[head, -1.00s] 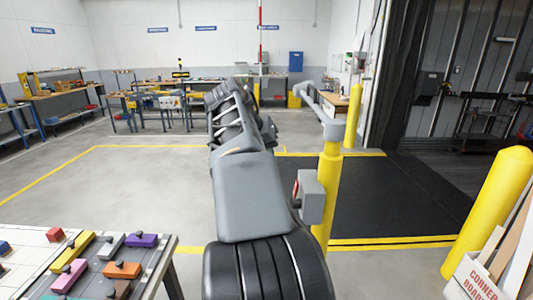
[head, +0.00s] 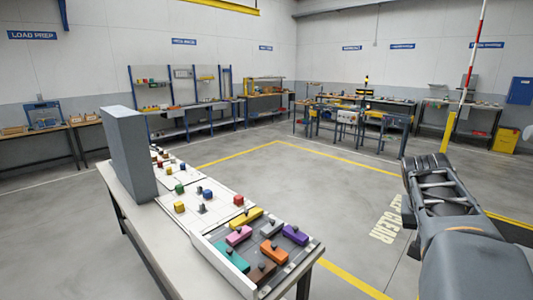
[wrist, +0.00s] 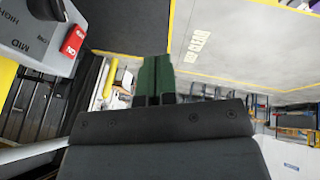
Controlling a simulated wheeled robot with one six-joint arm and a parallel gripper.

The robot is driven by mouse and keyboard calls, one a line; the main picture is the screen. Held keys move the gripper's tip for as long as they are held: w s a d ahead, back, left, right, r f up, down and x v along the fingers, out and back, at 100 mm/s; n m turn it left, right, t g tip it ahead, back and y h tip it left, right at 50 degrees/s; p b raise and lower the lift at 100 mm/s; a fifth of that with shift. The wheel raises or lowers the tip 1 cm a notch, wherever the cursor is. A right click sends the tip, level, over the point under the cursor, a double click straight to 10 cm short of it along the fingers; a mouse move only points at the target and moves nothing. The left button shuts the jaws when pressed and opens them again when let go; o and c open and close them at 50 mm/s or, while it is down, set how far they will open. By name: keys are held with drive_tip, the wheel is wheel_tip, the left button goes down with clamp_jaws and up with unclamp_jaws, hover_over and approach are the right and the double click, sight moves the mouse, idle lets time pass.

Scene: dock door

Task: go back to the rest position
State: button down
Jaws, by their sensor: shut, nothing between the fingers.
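My gripper (wrist: 155,82) shows in the wrist view as two dark green fingers side by side, closed together with nothing between them. It is clear of everything around it. In the head view my arm reaches forward at the right edge, and the fingers cannot be made out there. A grey control box (wrist: 38,32) with "MID" lettering and a red "ON" label is at the upper left of the wrist view, apart from the fingers.
A table (head: 135,205) with a grey upright panel (head: 130,152) and coloured blocks stands at the left of the head view. Open floor (head: 310,190) with yellow lines lies between it and my arm. Workbenches (head: 365,112) line the far walls.

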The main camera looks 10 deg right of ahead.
drive_tip(key=a+f+n+t+y, duration=0.1)
drive_tip(key=a+f+n, duration=0.2)
drive_tip(key=a, duration=0.6)
drive_tip(key=s+a+f+n+t+y, duration=0.1)
drive_tip(key=a+f+n+y, duration=0.1)
drive_tip(key=a+f, duration=0.3)
drive_tip(key=s+a+f+n+t+y, duration=0.1)
drive_tip(key=a+f+n+y, duration=0.1)
drive_tip(key=a, duration=1.1)
wheel_tip(320, 180, down, 3)
drive_tip(key=shift+a+r+n, duration=0.1)
drive_tip(key=shift+a+n, duration=0.1)
drive_tip(key=shift+n, duration=0.6)
drive_tip(key=shift+s+d, duration=0.1)
